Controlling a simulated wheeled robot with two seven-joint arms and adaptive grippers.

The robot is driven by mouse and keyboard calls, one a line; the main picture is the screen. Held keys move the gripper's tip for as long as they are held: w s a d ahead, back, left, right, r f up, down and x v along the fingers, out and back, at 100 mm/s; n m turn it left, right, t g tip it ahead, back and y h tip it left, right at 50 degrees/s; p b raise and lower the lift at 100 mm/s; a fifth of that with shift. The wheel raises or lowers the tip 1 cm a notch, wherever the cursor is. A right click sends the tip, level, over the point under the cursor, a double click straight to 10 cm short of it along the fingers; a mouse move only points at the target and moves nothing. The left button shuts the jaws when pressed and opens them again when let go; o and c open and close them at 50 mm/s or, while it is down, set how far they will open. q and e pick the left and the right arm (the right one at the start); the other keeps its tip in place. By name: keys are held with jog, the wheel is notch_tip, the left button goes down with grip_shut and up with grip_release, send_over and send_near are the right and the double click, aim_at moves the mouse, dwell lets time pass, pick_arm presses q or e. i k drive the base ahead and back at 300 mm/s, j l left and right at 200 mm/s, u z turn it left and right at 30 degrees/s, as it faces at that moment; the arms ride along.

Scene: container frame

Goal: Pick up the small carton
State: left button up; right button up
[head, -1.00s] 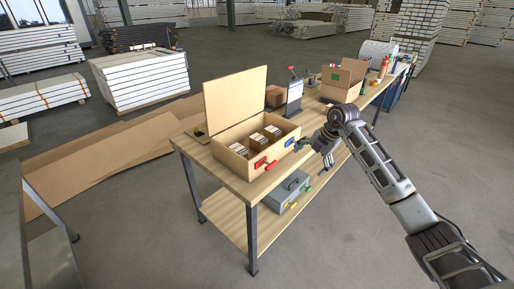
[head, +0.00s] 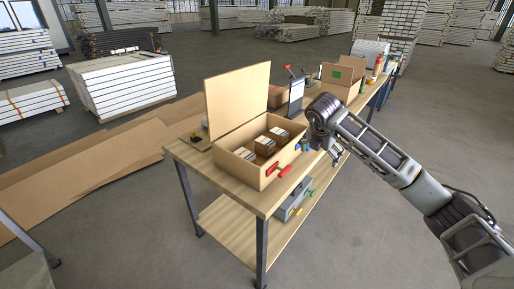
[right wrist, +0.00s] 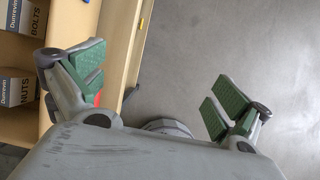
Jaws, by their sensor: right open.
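Small brown cartons with white label faces stand in a row inside an open wooden box (head: 262,178) on the workbench: a near-left one (head: 247,154), a middle one (head: 264,145) and a far-right one (head: 280,135). In the right wrist view, two cartons at the left edge read NUTS (right wrist: 17,88) and BOLTS (right wrist: 27,17). My right gripper (head: 335,153) is to the right of the box, near its right end, apart from the cartons. The right wrist view shows its fingers (right wrist: 158,82) spread and empty, over the box's side and the floor. My left gripper is out of view.
The box's raised lid (head: 238,97) stands behind it. A grey case (head: 290,200) sits on the lower shelf. Open floor lies at the right.

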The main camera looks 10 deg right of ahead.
aim_at(264, 147)
jog(key=i+j, duration=0.75)
jog(key=j, duration=0.2)
